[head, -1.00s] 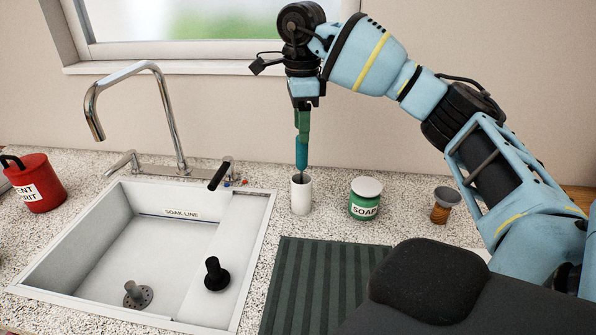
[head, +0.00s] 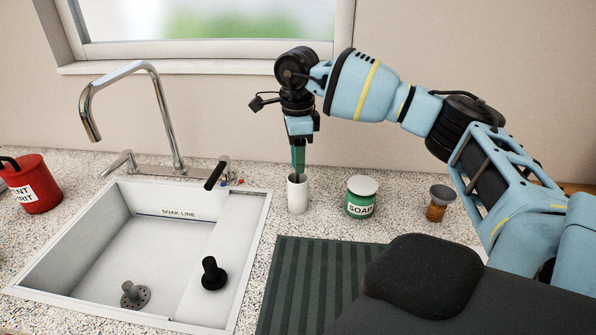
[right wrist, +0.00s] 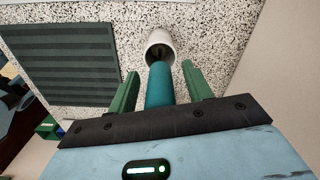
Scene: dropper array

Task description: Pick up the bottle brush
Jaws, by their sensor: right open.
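The bottle brush shows as a teal handle (right wrist: 161,84) in the right wrist view, standing up out of a white cup (head: 298,195) on the counter. The cup also shows in the right wrist view (right wrist: 160,44). The brush's lower end is hidden inside the cup. My right gripper (head: 298,168) is above the cup, pointing down. In the right wrist view its two green fingers (right wrist: 158,82) are open, one on each side of the handle, with gaps showing. My left gripper is not in view.
A sink (head: 150,250) with a faucet (head: 130,95) lies left. A dark striped mat (head: 310,285) lies in front. A red container (head: 33,188) is far left.

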